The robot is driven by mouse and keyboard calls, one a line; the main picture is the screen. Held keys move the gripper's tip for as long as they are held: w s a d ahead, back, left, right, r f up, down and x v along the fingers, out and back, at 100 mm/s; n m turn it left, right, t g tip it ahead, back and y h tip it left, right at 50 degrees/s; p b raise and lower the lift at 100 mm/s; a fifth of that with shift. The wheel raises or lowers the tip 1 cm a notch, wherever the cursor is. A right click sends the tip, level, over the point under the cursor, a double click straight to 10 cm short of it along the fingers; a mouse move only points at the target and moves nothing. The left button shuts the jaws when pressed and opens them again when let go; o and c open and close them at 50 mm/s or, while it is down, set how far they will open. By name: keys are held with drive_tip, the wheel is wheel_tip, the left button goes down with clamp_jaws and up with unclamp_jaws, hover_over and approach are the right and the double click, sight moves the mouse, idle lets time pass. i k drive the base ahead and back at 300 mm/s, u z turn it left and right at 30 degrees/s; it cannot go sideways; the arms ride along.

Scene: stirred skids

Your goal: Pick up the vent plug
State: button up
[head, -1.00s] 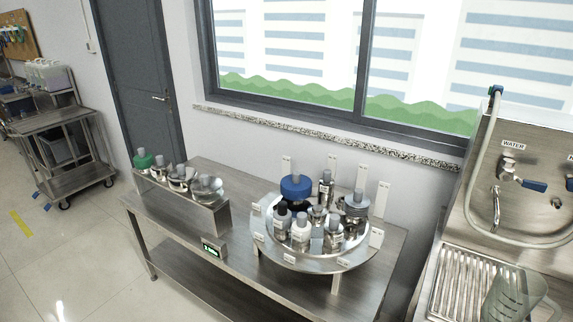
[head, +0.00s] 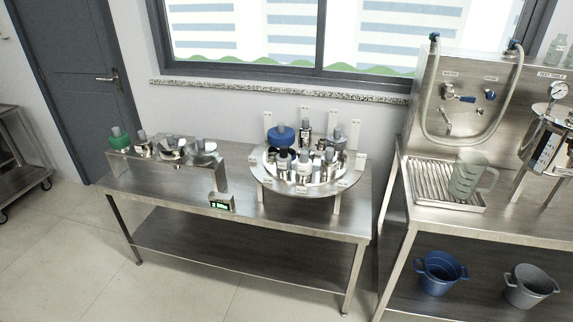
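No piece can be told for certain as the vent plug at this distance. Several small metal, white and dark fittings stand close together on a round steel tray (head: 262,188) on the steel table (head: 285,222). A larger blue-topped fitting (head: 281,136) stands at its back left, and a grey-topped one (head: 336,136) at its back right. More fittings, one of them green-topped (head: 119,138), stand in a row on a raised steel rack (head: 205,176) at the table's left. Front pieces partly hide those behind. My gripper is not in view.
A small lit display (head: 221,202) stands at the table's front. To the right, a sink bench holds a clear jug (head: 466,178) on a ribbed drainer. A blue bucket (head: 438,273) and a grey bucket (head: 530,287) stand below it. The floor in front of the table is clear.

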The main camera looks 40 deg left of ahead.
sight(303, 171)
drive_tip(key=u, duration=2.05)
drive_tip(key=i, duration=0.5)
